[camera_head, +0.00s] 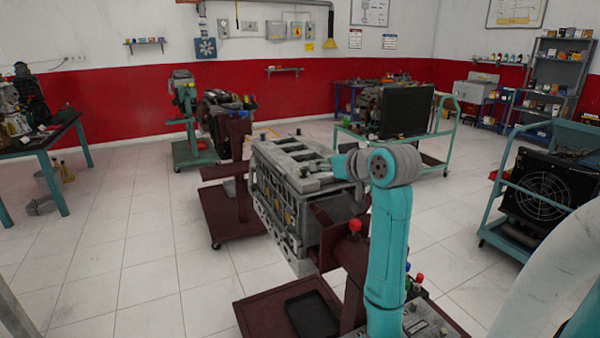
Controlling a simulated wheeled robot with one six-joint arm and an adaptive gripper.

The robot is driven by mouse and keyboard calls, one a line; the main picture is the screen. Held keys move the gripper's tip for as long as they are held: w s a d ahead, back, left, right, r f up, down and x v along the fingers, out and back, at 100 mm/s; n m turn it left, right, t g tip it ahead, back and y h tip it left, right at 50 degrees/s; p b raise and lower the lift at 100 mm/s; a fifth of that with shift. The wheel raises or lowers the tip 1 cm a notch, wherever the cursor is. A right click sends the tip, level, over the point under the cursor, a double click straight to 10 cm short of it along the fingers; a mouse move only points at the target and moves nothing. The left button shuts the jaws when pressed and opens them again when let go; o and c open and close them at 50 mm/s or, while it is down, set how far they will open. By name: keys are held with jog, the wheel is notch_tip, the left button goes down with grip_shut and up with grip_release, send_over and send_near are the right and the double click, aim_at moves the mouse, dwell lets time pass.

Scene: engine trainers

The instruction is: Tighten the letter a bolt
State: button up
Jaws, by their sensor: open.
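A grey engine block (285,190) is mounted on a dark red stand in the middle of the view, its top face turned up. No letter on it can be read, and I cannot tell which bolt is the letter a bolt. My teal and grey arm rises in front of the block on the right. My gripper (341,166) is at the block's upper right edge, small and partly covered by my arm. It is open, but its separate fingers are hard to make out. I cannot tell whether it touches the block.
The dark red stand (262,309) carries a black tray (312,315) low at the front. A teal cart with a radiator fan (543,188) stands at the right. A teal-legged table (45,140) stands at the left.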

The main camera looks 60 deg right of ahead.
aim_at(305, 169)
jog(key=shift+g, duration=0.3)
jog(key=x, duration=0.5)
jog(key=f+x, duration=0.1)
jog(key=x, duration=0.4)
jog(key=shift+s, duration=0.15)
grip_shut()
